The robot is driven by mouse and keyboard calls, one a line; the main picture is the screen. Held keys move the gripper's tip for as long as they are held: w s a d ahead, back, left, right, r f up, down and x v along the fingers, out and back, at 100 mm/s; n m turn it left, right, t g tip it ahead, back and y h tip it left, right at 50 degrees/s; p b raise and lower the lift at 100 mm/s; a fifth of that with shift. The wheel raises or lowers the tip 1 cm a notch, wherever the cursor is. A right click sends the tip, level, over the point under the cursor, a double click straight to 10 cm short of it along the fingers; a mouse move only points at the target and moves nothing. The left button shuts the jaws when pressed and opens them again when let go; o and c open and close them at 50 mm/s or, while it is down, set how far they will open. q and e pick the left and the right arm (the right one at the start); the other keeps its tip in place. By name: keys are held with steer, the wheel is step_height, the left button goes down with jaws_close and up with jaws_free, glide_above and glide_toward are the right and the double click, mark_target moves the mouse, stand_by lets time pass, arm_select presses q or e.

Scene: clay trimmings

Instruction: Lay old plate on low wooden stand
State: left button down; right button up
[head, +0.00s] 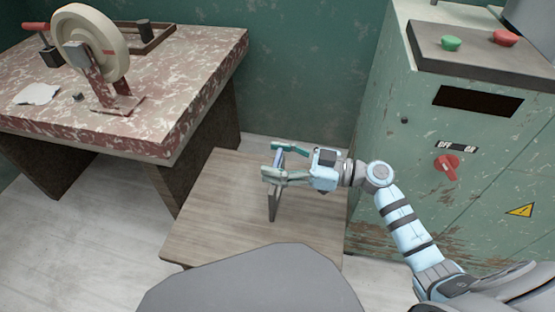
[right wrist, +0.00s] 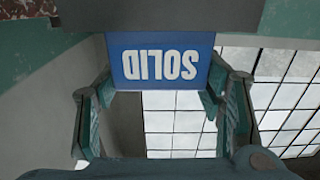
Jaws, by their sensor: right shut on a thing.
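The low wooden stand (head: 210,225) is a low, flat, brownish-grey top in the middle of the head view. My right gripper (head: 275,162) is above it, shut on the plate (head: 272,205). The plate shows nearly edge-on in the head view, upright and thin, with its lower part hanging below the fingers. I cannot tell whether its lower edge touches the stand. In the right wrist view the plate has a blue face (right wrist: 160,58) with "SOLID" upside down in white, between the two fingers (right wrist: 160,95). My left gripper is not in view.
A red-and-white speckled table (head: 190,95) stands at the left, bearing a wheel on a bracket (head: 88,42) and small items. A worn green cabinet (head: 400,165) with buttons and a red switch (head: 447,166) stands close at the right. The stand's left part is clear.

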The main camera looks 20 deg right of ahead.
steer(key=o, duration=1.9)
steer(key=shift+o, duration=0.2)
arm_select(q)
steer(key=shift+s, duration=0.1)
arm_select(e)
steer(key=shift+s+d+r, duration=0.1)
steer(key=shift+d, duration=0.1)
arm_select(q)
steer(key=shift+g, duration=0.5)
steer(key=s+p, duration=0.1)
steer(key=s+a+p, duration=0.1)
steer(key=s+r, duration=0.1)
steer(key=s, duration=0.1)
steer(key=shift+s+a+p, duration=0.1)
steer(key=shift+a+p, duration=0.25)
steer(key=shift+p, duration=0.05)
arm_select(e)
steer(key=v, duration=1.1)
steer(key=shift+s+d, duration=0.2)
steer(key=shift+d, duration=0.05)
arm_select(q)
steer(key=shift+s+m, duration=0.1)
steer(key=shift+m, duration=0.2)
